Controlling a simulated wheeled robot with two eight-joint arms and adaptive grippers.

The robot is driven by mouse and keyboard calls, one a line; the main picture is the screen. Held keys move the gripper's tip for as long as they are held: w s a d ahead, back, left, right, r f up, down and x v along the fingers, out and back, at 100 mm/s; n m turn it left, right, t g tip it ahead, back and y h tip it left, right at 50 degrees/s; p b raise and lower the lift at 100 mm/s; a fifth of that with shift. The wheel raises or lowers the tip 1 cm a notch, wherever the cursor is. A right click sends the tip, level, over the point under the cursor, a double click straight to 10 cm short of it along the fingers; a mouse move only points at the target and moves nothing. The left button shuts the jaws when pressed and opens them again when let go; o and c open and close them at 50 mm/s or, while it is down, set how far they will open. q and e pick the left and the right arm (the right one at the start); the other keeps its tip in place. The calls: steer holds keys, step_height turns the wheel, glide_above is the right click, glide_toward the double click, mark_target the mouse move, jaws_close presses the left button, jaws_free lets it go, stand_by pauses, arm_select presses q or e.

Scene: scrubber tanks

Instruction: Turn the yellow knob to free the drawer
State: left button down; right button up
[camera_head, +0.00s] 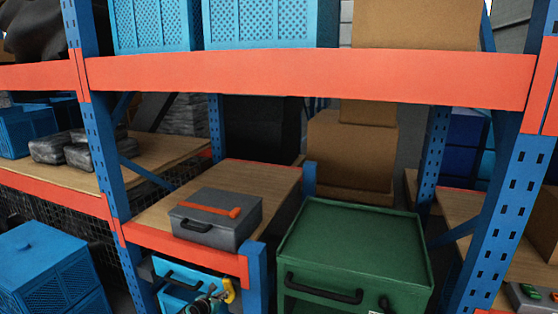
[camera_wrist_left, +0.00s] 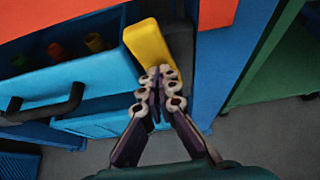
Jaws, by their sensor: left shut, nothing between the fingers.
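The yellow knob (camera_head: 229,290) is at the right side of the light-blue drawer unit (camera_head: 176,293), under the wooden-topped shelf. In the left wrist view the knob (camera_wrist_left: 148,42) is a tilted yellow bar beside the blue drawer front (camera_wrist_left: 75,76). The drawer has a black handle (camera_wrist_left: 45,105). My left gripper (camera_head: 222,297) is at the knob. In the wrist view its fingertips (camera_wrist_left: 160,75) are together, at the knob's lower end; I cannot tell whether they touch it. Nothing shows between them. My right gripper is not in view.
A green cabinet (camera_head: 355,250) stands to the right, past a blue post (camera_head: 257,277). A blue crate (camera_head: 48,270) is at lower left. Several coloured round items (camera_wrist_left: 95,42) show in the dark opening behind the drawer front.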

arm_select(q)
steer(key=shift+s+d+f, duration=0.15)
steer(key=shift+s+d, duration=0.05)
steer(key=shift+d, duration=0.05)
stand_by(0.4)
steer(key=shift+r, duration=0.25)
steer(key=shift+s+a+r, duration=0.1)
steer(key=shift+s+a, duration=0.25)
steer(key=shift+s, duration=0.55)
steer(key=shift+s+a, duration=0.35)
steer(key=shift+s, duration=0.6)
steer(key=shift+s+a+r, duration=0.1)
steer(key=shift+s+a, duration=0.25)
steer(key=shift+s, duration=0.55)
